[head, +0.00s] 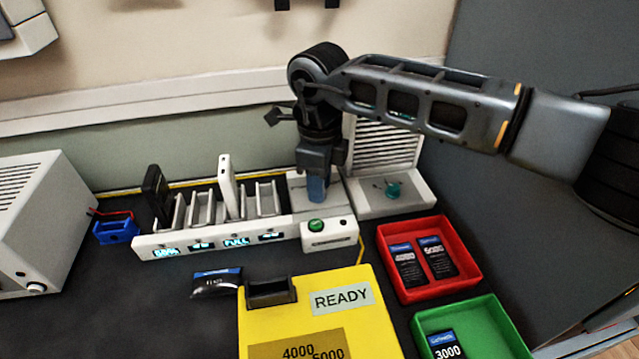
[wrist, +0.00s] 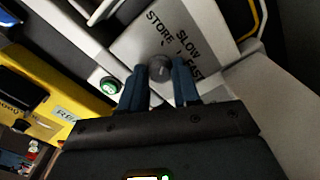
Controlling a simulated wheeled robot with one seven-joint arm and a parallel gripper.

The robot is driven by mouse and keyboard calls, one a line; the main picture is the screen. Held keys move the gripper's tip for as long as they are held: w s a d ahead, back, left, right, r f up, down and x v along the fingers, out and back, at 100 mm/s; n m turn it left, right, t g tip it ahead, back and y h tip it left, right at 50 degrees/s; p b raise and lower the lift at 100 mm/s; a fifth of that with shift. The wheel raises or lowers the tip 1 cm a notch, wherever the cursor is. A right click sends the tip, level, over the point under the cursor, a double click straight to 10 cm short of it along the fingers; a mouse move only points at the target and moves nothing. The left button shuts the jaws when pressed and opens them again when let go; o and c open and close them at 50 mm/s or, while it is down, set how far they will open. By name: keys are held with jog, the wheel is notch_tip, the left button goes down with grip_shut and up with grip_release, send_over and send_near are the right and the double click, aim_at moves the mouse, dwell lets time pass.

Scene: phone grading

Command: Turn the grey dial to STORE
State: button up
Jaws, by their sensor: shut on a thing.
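The grey dial (wrist: 160,68) is on a pale panel (wrist: 127,45) in the wrist view, with the labels STORE, SLOW and FAST printed around its far side. I cannot clearly tell which label the dial points to. My gripper (wrist: 161,72) has one blue finger on each side of the dial and is shut on it. In the head view, my gripper (head: 317,188) reaches down to the panel at the right end of the charging rack, and the dial is hidden behind the fingers.
The white rack (head: 205,238) with upright devices and lit displays is left of my gripper. A green button (head: 316,225) sits just in front. A louvred unit with a teal piece (head: 392,190) is close on the right. Red tray (head: 459,286), green tray (head: 515,340) and yellow READY board (head: 370,330) lie nearer.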

jog(key=shift+n, duration=0.6)
jog(key=o, duration=1)
jog(key=shift+o, duration=0.2)
notch_tip(320, 180, up, 8)
jog(key=p, duration=0.4)
jog(key=shift+f, duration=0.1)
